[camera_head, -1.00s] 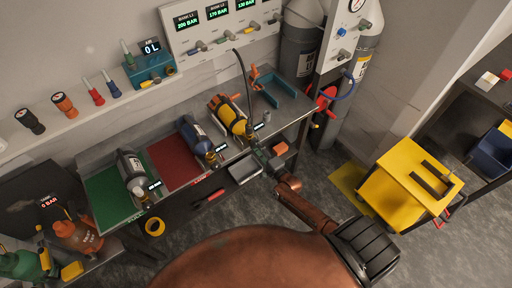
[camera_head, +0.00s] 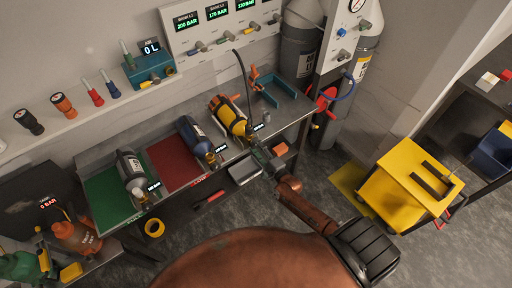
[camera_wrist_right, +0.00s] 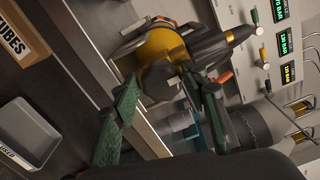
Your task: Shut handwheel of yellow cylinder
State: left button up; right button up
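The yellow cylinder (camera_head: 228,114) with black bands lies on the bench, its valve end towards the front edge. The same yellow cylinder (camera_wrist_right: 160,50) shows close up in the right wrist view, partly covered by dark parts. My right gripper (camera_head: 262,154) is at the bench's front edge, just in front of the valve end. In the wrist view its two green fingers (camera_wrist_right: 165,112) are spread apart, near the cylinder, with no clear grip on anything. My left gripper is not in view.
A blue cylinder (camera_head: 194,136) and a grey cylinder (camera_head: 131,172) lie to the left on red and green mats. A teal tray (camera_head: 283,92) is at the bench's right end. A thin dark hose (camera_head: 243,80) rises behind my right gripper. A yellow cart (camera_head: 408,180) stands right.

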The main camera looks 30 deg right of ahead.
jog(key=shift+o, duration=0.9)
jog(key=s, duration=1.2)
jog(key=shift+d, duration=0.45)
